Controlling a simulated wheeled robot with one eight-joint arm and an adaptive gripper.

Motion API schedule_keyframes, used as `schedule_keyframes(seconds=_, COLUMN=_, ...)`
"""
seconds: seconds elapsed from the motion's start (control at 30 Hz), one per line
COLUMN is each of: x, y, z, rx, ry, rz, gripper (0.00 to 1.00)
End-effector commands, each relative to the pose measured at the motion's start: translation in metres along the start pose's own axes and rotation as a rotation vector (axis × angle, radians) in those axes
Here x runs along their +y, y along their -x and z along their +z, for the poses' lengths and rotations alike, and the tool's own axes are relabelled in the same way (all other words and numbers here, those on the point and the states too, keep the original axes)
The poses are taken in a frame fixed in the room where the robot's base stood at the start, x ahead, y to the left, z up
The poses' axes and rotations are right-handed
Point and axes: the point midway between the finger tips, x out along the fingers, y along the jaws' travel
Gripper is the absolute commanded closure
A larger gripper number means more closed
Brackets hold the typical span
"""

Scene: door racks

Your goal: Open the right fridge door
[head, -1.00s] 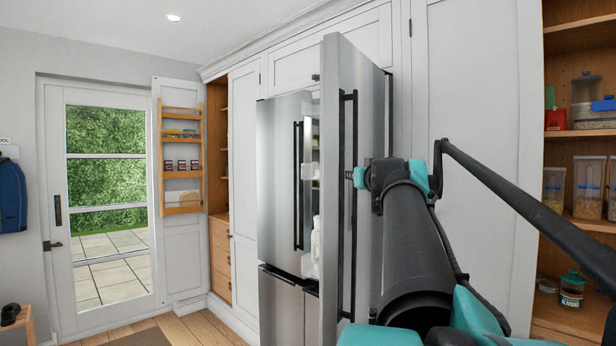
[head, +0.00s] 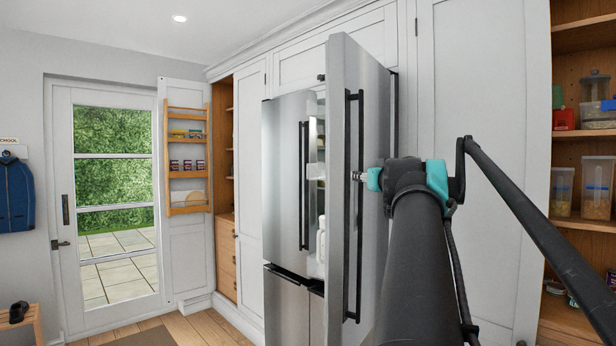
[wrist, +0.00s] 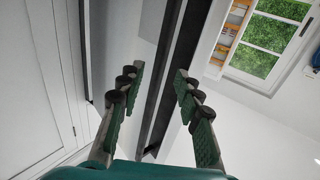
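The right fridge door (head: 378,120) is tall brushed steel and stands swung well out from the fridge. Its long dark vertical handle (head: 353,230) is on the face turned toward my arm. My gripper (head: 360,176) is at the handle, about halfway up the door. In the wrist view my gripper (wrist: 157,76) has its two green-padded fingers spread apart. A dark bar, apparently the handle (wrist: 160,120), runs between them. I cannot tell whether either finger touches it. The left fridge door (head: 285,180) is shut.
A white bottle (head: 321,240) shows in the gap behind the open door. White cabinets (head: 480,130) flank the fridge. Open wooden shelves with jars (head: 580,190) are at the right. A glazed door (head: 110,200) and wooden floor are at the left.

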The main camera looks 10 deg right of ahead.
Motion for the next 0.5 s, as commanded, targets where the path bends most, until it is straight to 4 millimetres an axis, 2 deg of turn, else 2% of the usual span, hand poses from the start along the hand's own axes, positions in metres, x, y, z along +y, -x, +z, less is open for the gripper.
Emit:
schedule_keyframes(seconds=0.1, x=0.002, y=0.026, z=0.0, rx=0.0, ry=0.0, rz=0.006, gripper=0.66)
schedule_keyframes(seconds=0.2, x=0.001, y=0.042, z=0.0, rx=0.0, ry=0.0, rz=0.004, gripper=0.66)
schedule_keyframes(seconds=0.5, x=0.001, y=0.067, z=0.0, rx=0.0, ry=0.0, rz=0.002, gripper=0.66)
